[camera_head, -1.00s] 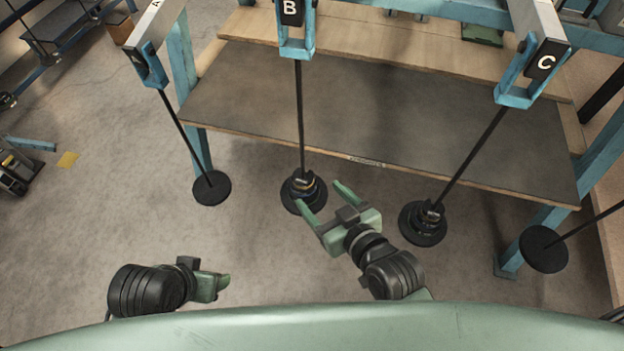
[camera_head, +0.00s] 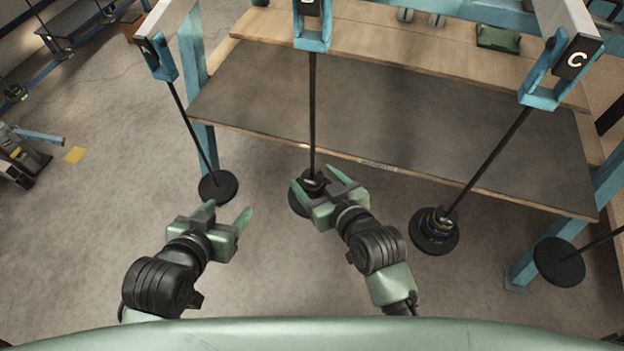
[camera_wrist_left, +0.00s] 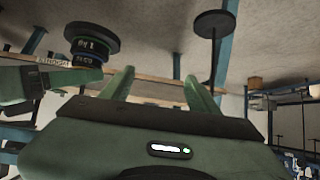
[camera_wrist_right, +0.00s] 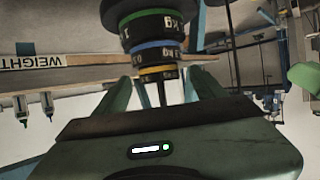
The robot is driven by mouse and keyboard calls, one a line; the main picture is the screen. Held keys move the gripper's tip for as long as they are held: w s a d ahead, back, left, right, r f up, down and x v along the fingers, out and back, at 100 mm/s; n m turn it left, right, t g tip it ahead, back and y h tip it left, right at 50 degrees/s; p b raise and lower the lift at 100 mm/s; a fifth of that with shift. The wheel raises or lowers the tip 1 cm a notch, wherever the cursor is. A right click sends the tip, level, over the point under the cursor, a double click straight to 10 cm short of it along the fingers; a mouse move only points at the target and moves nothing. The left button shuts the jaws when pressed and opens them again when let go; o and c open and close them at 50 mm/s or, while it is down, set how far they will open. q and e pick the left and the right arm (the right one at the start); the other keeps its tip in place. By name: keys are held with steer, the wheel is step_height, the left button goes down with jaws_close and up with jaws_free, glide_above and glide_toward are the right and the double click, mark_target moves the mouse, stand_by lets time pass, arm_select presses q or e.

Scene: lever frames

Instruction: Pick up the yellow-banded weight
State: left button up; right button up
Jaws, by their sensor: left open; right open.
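The yellow-banded weight (camera_wrist_right: 158,73) shows in the right wrist view at the small end of a stack, beside a blue-banded weight (camera_wrist_right: 152,52) and a larger green-banded one (camera_wrist_right: 150,24). In the head view this stack (camera_head: 310,188) is on the hanger under the middle lever, partly hidden by my right gripper (camera_head: 314,177). The right gripper is open; its fingers appear on either side of the yellow band in the right wrist view, with no visible contact. My left gripper (camera_head: 228,210) is open and empty, left of the stack and below the left hanger's disc.
The left hanger has a bare disc (camera_head: 218,186). Another stack (camera_head: 434,230) hangs under lever C (camera_head: 572,60), and another bare disc (camera_head: 560,262) is at the far right. A dark-topped bench (camera_head: 400,115) stands behind. Thin rods rise from the discs.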

mark_target(312, 183)
steer(key=c, duration=1.4)
steer(key=shift+r, duration=0.1)
steer(key=shift+r, duration=0.2)
step_height(312, 183, up, 3)
steer(key=shift+r+p, duration=0.1)
steer(key=shift+p, duration=0.9)
steer(key=s, duration=0.1)
steer(key=s+a, duration=0.1)
steer(key=s, duration=0.1)
steer(key=shift+p, duration=0.35)
arm_select(q)
steer(key=s+a+f+g+y+p, duration=0.1)
steer(key=s+a+f+g, duration=0.1)
steer(key=s, duration=0.4)
steer(key=s+a+f+g+p, duration=0.1)
steer(key=s+a+f+g, duration=0.1)
steer(key=s+g, duration=0.2)
steer(key=shift+s+f+g+y, duration=0.15)
steer(key=shift+s+g+y, duration=0.25)
steer(key=shift+s, duration=0.45)
arm_select(e)
steer(key=shift+s+a, duration=0.75)
steer(key=shift+s, duration=1.6)
steer(key=shift+s+a, duration=0.8)
steer(key=shift+s, duration=1.6)
steer(key=shift+s+a, duration=0.75)
steer(key=shift+s, duration=1.6)
